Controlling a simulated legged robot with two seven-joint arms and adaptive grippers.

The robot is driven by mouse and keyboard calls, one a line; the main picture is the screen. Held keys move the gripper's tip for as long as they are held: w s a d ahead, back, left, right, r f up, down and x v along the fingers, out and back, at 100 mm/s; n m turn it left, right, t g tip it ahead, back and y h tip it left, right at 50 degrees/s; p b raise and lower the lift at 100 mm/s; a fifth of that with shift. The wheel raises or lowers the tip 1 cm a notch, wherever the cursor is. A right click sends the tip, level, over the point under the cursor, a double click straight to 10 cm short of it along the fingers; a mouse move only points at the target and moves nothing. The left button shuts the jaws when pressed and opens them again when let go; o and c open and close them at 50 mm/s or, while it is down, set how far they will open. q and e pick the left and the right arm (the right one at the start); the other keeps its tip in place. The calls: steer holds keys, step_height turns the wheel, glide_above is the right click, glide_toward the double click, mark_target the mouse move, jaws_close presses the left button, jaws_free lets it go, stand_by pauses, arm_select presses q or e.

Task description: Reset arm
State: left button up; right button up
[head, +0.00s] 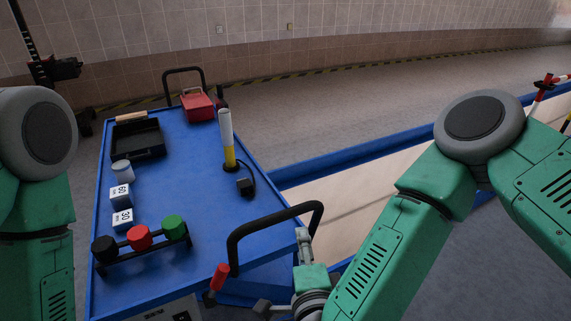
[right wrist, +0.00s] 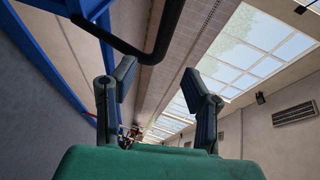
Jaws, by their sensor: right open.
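My right arm comes in from the right in the head view. Its gripper (head: 283,274) is near the front right corner of the blue cart, by the black cart handle (head: 275,230). In the right wrist view its two fingers (right wrist: 158,78) are spread apart with nothing between them, and a black bar crosses above. I cannot tell whether the gripper touches the handle. A red-gripped lever (head: 219,277) stands just left of the gripper. Part of my left arm shows at the left edge; its gripper is out of view.
The blue cart top (head: 190,180) bears a black tray (head: 138,140), a red box (head: 197,105), a white-and-yellow cylinder (head: 227,140), two numbered white blocks (head: 121,205) and a rack with black, red and green knobs (head: 140,238). A blue-edged pale surface (head: 340,190) lies to the right.

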steer(key=s+d+f+n+g+y, duration=0.2)
steer(key=s+d+f+n+g, duration=0.15)
steer(key=s+f+n, duration=0.35)
steer(key=s+d+f+n+g+y, duration=0.1)
steer(key=s+d+f+n+g, duration=0.2)
steer(key=f, duration=0.6)
arm_select(q)
steer(key=shift+d, duration=0.15)
arm_select(e)
steer(key=s+d+f+n+g+h, duration=0.3)
steer(key=s+d+n+g, duration=0.4)
steer(key=s+d, duration=0.6)
steer(key=shift+d+f+n+g, duration=0.3)
steer(key=shift+d+f+g, duration=0.3)
steer(key=shift+d+g, duration=0.4)
arm_select(q)
steer(key=shift+d, duration=0.1)
arm_select(e)
steer(key=shift+d, duration=0.25)
